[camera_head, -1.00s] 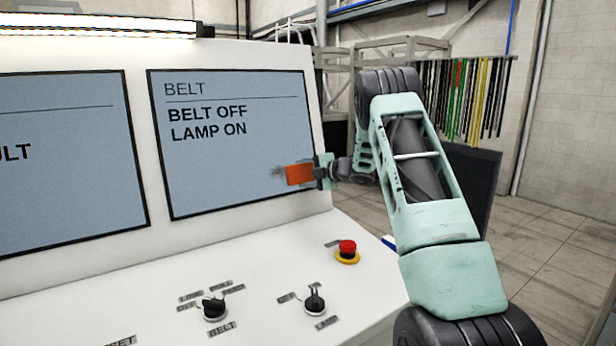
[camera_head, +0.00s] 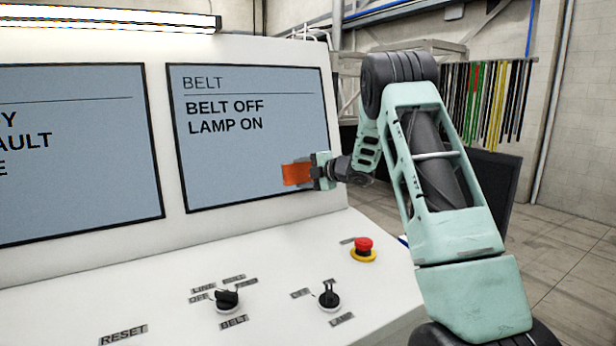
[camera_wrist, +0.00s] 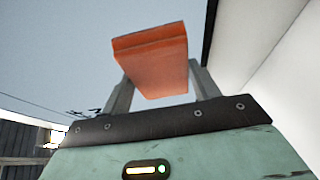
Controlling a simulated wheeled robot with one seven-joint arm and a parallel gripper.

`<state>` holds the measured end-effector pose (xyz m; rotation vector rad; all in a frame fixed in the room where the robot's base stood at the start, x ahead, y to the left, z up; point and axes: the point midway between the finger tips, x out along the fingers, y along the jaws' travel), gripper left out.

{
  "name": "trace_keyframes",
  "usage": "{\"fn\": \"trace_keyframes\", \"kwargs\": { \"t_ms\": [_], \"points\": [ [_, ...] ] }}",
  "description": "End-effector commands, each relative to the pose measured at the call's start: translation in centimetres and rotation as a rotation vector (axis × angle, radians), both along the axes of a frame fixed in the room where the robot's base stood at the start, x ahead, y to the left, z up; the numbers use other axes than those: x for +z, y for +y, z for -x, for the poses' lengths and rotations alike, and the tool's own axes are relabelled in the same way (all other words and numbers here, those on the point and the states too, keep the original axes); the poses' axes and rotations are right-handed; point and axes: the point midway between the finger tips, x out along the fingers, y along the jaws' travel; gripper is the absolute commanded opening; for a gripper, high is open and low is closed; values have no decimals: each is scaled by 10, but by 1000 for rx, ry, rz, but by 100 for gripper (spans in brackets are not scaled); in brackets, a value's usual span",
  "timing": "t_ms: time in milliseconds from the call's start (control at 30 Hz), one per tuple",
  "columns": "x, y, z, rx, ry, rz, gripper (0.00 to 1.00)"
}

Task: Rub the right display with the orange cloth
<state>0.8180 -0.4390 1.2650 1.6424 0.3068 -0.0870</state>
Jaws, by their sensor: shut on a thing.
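The right display (camera_head: 252,140) is a blue-grey screen with a black frame, reading BELT, BELT OFF, LAMP ON. The orange cloth (camera_head: 296,174) is a folded block at the display's lower right part. My gripper (camera_head: 312,172) is shut on the cloth and reaches in from the right. In the wrist view the cloth (camera_wrist: 152,60) sits between the two fingers, with the grey-blue screen (camera_wrist: 60,50) behind it. I cannot tell whether the cloth touches the screen.
Below is a white sloped panel with a red stop button (camera_head: 363,246), a belt knob (camera_head: 227,298) and a lamp knob (camera_head: 329,296). The left display (camera_head: 80,150) stands beside the right one. A lit lamp bar (camera_head: 100,18) runs along the top left.

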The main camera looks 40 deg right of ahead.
Motion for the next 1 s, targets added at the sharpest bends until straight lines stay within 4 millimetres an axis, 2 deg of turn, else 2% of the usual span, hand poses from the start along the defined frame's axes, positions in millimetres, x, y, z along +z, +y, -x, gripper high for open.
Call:
{"fn": "trace_keyframes", "kwargs": {
  "t_ms": [533,867,1000],
  "points": [
    [-1,35,-10,1,-1,1,43],
    [1,38,-9,0,-1,0,43],
    [3,39,-1,-1,-1,1,43]
  ]
}}
